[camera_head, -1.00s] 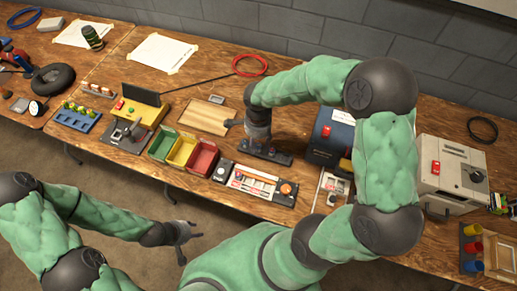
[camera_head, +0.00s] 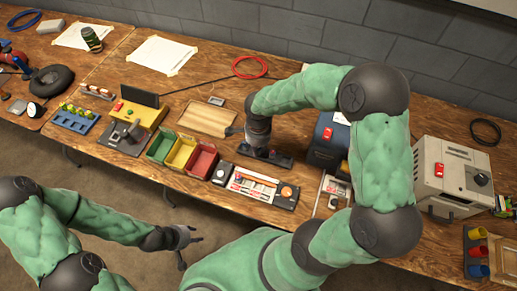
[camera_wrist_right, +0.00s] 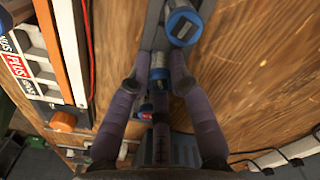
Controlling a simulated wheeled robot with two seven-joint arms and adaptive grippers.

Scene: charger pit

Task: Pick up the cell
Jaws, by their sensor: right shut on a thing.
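My right gripper (camera_head: 258,149) points down over a dark cell rack (camera_head: 282,160) on the workbench. In the right wrist view the fingers of my right gripper (camera_wrist_right: 158,62) are closed around a blue cell (camera_wrist_right: 158,74) with a pale metal end. A second blue cell (camera_wrist_right: 183,26) stands just beyond the fingertips, at the grey rack (camera_wrist_right: 152,22). I cannot tell whether the held cell is clear of the rack. My left gripper (camera_head: 192,247) is open and empty, in front of the bench and above the floor.
Green, yellow and red bins (camera_head: 201,160) and a panel with an orange button (camera_head: 286,191) stand left of and in front of the rack. A dark blue box (camera_head: 325,140) stands close on its right. A wooden board (camera_head: 207,119) lies to the left.

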